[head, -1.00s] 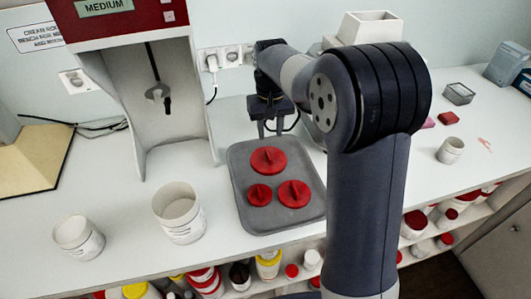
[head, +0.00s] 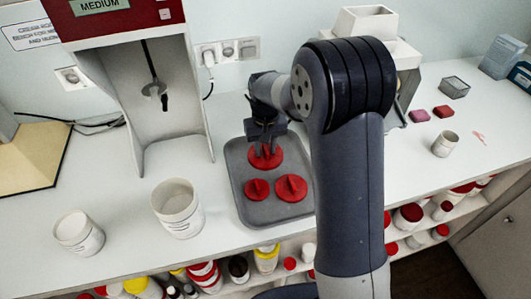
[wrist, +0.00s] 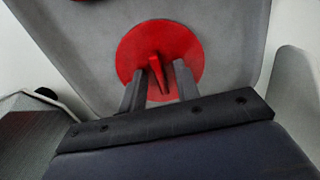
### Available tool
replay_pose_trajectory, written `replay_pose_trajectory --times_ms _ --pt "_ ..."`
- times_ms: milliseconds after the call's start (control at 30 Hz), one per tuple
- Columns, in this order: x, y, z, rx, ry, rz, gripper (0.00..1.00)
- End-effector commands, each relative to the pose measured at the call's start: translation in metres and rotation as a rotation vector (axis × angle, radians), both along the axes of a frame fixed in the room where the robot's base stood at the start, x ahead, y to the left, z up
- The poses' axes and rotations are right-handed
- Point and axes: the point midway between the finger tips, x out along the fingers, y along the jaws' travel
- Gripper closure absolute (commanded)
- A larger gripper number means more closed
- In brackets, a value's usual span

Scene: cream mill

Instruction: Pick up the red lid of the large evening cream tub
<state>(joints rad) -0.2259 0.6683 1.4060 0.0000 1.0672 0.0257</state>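Three red lids with raised grip fins lie on a grey tray (head: 243,205). The rear lid (head: 272,162) looks the largest; a front left lid (head: 257,190) and a front right lid (head: 291,188) lie nearer. My gripper (head: 266,150) is down over the rear lid. In the wrist view, my gripper (wrist: 158,72) is open, with one finger on each side of the fin of the rear lid (wrist: 160,38). I cannot tell whether the fingers touch the fin. A large white open tub (head: 178,207) stands left of the tray; its label is not readable.
A smaller white tub (head: 78,234) stands at far left and a small one (head: 445,144) at right. A red and white mill (head: 118,40) stands behind left. Red blocks (head: 443,111) lie at right. A shelf of jars runs below the counter.

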Motion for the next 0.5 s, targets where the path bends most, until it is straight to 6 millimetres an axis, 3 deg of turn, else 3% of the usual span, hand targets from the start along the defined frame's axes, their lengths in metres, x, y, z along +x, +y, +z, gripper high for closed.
replay_pose_trajectory --times_ms 367,500 --pt "0.0001 0.0000 0.0004 0.000 0.000 0.000 1.00" --pt "0.0001 0.0000 0.0004 0.000 0.000 0.000 1.00"
